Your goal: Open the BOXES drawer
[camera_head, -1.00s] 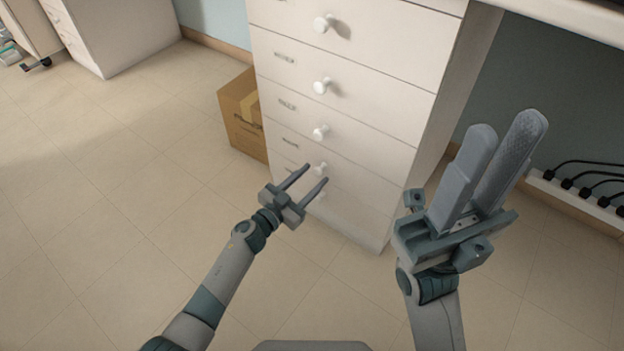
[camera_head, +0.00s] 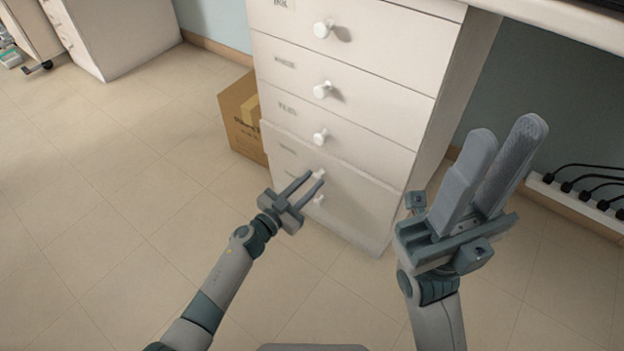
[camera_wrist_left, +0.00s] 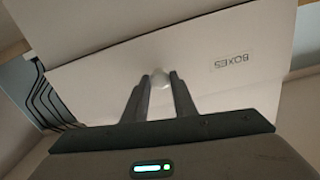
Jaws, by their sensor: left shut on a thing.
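The BOXES drawer (camera_head: 345,178) is a low white drawer front in the cabinet, and it stands out slightly from the drawer above. Its label reads BOXES in the left wrist view (camera_wrist_left: 232,60). My left gripper (camera_head: 314,176) is at its round white knob (camera_head: 320,173). The left wrist view shows the fingers (camera_wrist_left: 160,82) on either side of the knob (camera_wrist_left: 160,75), closed on it. My right gripper (camera_head: 510,135) is raised to the right of the cabinet, its two broad fingers apart with nothing seen between them.
Several more white drawers with knobs (camera_head: 322,90) are stacked above, and one knob (camera_head: 318,199) is below. A cardboard box (camera_head: 240,118) stands left of the cabinet. Black cables (camera_head: 590,172) run along the right wall. The floor (camera_head: 130,220) at left is clear.

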